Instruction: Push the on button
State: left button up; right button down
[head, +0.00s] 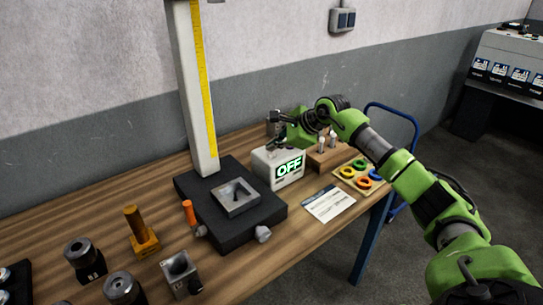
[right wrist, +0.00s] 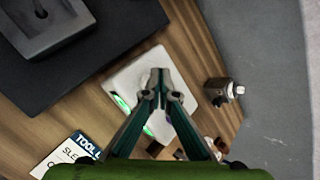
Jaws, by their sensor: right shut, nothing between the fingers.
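A small white box (head: 262,172) stands on the bench and its display (head: 290,167) reads OFF in green. The box also shows in the right wrist view (right wrist: 128,76), seen from above, with green glints at its left and lower edges. My right gripper (head: 273,146) is shut and empty, with its fingertips over the top of the box. In the right wrist view its fingertips (right wrist: 159,74) meet above the box top. I cannot tell whether they touch it. No on button can be made out; the fingers cover part of the box top. My left gripper is not in view.
A black height gauge base (head: 262,215) with a tall column (head: 192,90) stands left of the box. A wooden block (head: 325,157), coloured rings (head: 362,180) and a printed card (head: 328,204) lie to its right. Several metal tool parts sit at front left.

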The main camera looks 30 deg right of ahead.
aim_at(273, 155)
jog(key=shift+f, duration=0.1)
dwell(0.4)
jog(key=shift+f+b, duration=0.35)
jog(key=shift+b, duration=0.1)
jog(key=shift+r, duration=0.45)
jog(key=shift+r+p, duration=2.2)
jog(key=shift+r, duration=0.85)
jog(key=shift+s+f, duration=0.1)
jog(key=shift+f, duration=0.05)
